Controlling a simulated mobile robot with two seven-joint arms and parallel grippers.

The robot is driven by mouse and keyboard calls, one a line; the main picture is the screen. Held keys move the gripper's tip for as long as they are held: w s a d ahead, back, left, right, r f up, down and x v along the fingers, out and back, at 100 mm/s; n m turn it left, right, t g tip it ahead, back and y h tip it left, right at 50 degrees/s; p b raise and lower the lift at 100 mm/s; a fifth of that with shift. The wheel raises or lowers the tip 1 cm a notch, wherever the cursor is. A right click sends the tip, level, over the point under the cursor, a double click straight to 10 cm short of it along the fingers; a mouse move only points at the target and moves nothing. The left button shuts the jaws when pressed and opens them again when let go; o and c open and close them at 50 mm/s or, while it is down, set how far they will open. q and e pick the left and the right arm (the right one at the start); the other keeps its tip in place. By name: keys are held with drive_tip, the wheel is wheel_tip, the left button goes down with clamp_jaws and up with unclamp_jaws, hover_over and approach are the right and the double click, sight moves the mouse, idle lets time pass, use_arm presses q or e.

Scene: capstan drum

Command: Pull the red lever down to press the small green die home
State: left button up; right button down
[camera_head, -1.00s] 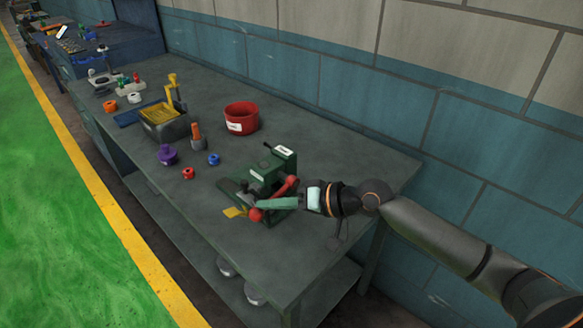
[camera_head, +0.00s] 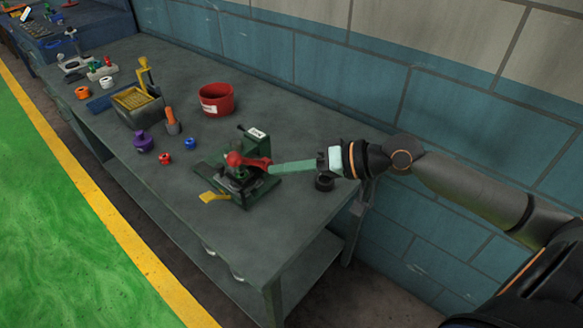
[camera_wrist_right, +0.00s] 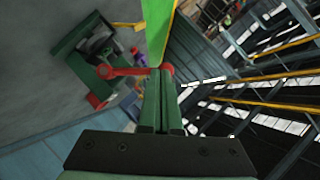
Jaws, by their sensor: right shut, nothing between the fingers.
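The green press (camera_head: 258,188) stands near the right end of the bench. Its red lever (camera_head: 255,163) reaches left over the press to a round red knob (camera_head: 234,158). The lever also shows in the right wrist view (camera_wrist_right: 127,72). My right gripper (camera_head: 272,169) comes in from the right, shut and empty, its fingertips close to the lever's right end. In the wrist view its fingers (camera_wrist_right: 160,74) overlap that end; I cannot tell whether they touch. I cannot make out the small green die. My left gripper is not in view.
A dark ring (camera_head: 324,183) lies on the bench below my right wrist. A yellow piece (camera_head: 213,196) sticks out at the press front. A red bin (camera_head: 216,99), a purple knobbed part (camera_head: 144,141) and small red and blue rings stand to the left. The wall is behind.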

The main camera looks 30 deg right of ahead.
drive_tip(key=shift+s+d+r, duration=0.3)
drive_tip(key=shift+s+r, duration=0.15)
drive_tip(key=shift+s, duration=0.1)
drive_tip(key=s+a+f+n+g+h, duration=0.2)
drive_tip(key=s+f, duration=0.3)
drive_tip(key=f, duration=0.3)
drive_tip(key=s+a+f+n+g+h, duration=0.1)
drive_tip(key=s+a+f+n+h, duration=0.1)
drive_tip(key=s+f, duration=0.5)
drive_tip(key=s+d+f+g+h, duration=0.2)
drive_tip(key=s+f+g+h, duration=0.1)
drive_tip(key=s+f+h, duration=0.3)
drive_tip(key=w+a+f+t+y, duration=0.1)
drive_tip(key=a+f+t, duration=0.1)
drive_tip(key=f, duration=0.3)
drive_tip(key=w+a+f+t+y, duration=0.1)
drive_tip(key=w+a+f+t, duration=0.1)
drive_tip(key=f, duration=0.4)
drive_tip(key=shift+f+m+t+y, duration=0.3)
drive_tip(key=shift+t, duration=0.6)
drive_tip(key=shift+s, duration=0.2)
